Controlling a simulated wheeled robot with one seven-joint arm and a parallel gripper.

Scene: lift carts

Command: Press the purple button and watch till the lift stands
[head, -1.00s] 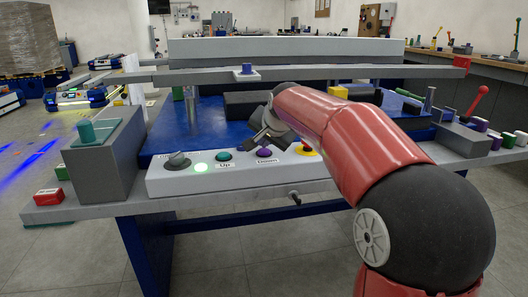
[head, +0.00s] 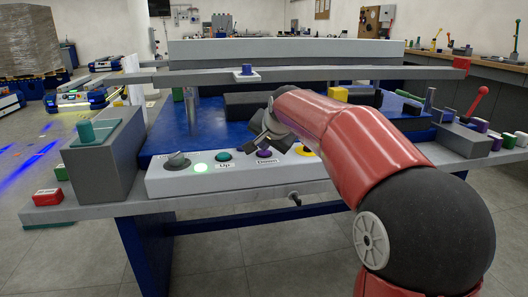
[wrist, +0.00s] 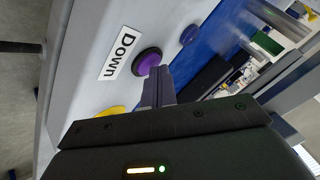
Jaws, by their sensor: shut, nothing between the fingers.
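The purple button (head: 264,153) sits on the light grey control panel (head: 165,183), above the label "Down". It also shows in the wrist view (wrist: 148,61), round with a dark ring. My gripper (head: 258,143) is shut and empty, over the panel at this button. In the wrist view its fingertips (wrist: 160,72) overlap the button's edge; I cannot tell whether they touch or press it. A teal button (head: 223,156) stands to the left, above "Up". The lift's blue deck (head: 165,141) lies behind the panel.
A grey knob (head: 177,160) is at the panel's left end and a yellow piece (head: 303,151) right of the purple button. A grey block (head: 105,165) stands at left. A long grey bar (head: 330,73) spans behind. Carts with lights (head: 80,99) are on the left floor.

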